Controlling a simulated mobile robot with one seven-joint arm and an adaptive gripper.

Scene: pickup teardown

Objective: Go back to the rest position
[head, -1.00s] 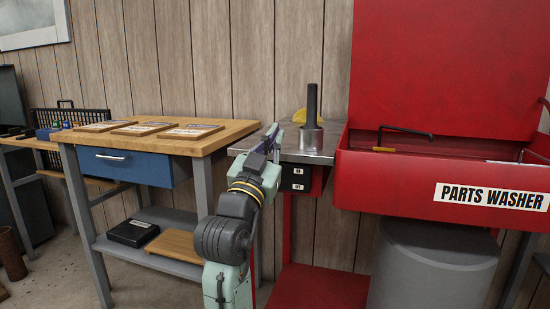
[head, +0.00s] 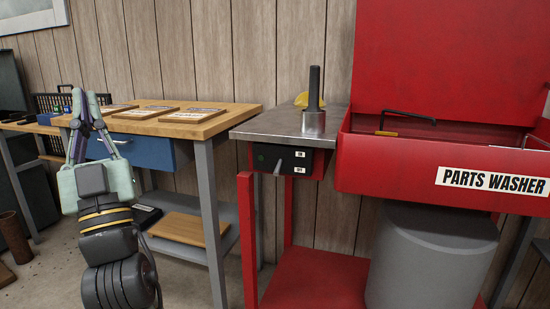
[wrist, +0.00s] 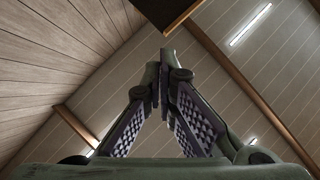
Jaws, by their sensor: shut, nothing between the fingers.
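My gripper (head: 84,100) stands upright at the left of the head view, in front of the wooden workbench (head: 238,112) and its blue drawer (head: 150,150). Its fingers point up and are empty.
To the right, a steel-topped stand (head: 270,125) bears a metal cylinder with a dark rod (head: 313,105) and a switch box (head: 280,159). Beside it is the red parts washer (head: 400,165) with a grey drum (head: 425,260) below. Several framed plaques (head: 200,115) lie on the workbench.

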